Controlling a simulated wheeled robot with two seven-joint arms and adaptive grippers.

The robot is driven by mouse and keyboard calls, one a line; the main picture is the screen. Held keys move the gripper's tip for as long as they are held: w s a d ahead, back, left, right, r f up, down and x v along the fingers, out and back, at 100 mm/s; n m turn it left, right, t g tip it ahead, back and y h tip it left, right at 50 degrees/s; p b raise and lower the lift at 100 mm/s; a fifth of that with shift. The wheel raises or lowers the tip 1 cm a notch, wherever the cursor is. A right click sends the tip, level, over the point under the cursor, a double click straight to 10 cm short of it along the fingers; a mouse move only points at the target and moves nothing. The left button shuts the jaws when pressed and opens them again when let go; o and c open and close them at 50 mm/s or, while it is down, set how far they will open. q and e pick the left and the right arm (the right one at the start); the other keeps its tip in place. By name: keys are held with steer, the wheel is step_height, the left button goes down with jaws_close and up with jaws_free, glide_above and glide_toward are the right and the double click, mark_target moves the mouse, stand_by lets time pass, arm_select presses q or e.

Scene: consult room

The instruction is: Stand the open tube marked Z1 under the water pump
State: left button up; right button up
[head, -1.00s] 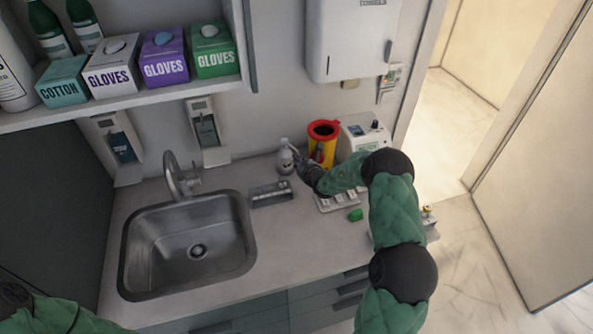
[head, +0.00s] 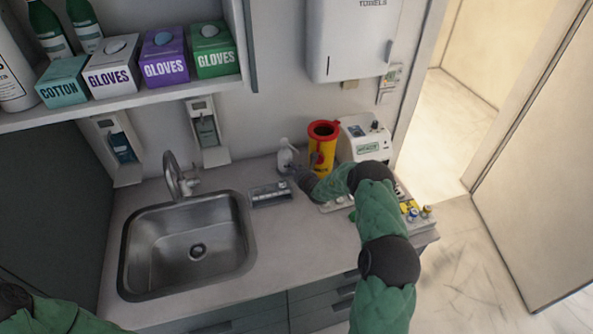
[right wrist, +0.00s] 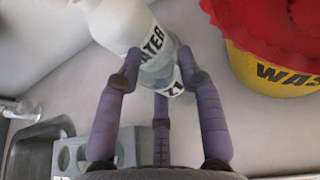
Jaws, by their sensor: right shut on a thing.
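The water pump is a white bottle (head: 286,155) at the back of the counter, right of the sink. It also shows in the right wrist view, with its white body (right wrist: 118,25) and WATER label. My right gripper (right wrist: 160,82) is shut on a clear tube (right wrist: 160,70) whose label reads Z1, upside down in that view. The tube is close against the bottle in the picture; whether they touch, and the tube's base, I cannot tell. In the head view my right gripper (head: 296,172) is small and dark just in front of the bottle. My left gripper is out of view.
A grey rack (head: 270,196) lies between the sink (head: 190,245) and my right gripper. A yellow waste bin with red rim (head: 322,146) stands close right of the bottle, with a white device (head: 364,140) beside it. The front counter is clear.

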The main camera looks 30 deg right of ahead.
steer(key=shift+f, duration=0.1)
steer(key=shift+f, duration=0.15)
steer(key=o, duration=0.8)
steer(key=shift+r, duration=0.2)
steer(key=shift+s+r, duration=0.15)
steer(key=v, duration=1.1)
steer(key=shift+s+p, duration=0.3)
steer(key=shift+s, duration=0.05)
steer(key=shift+a, duration=0.1)
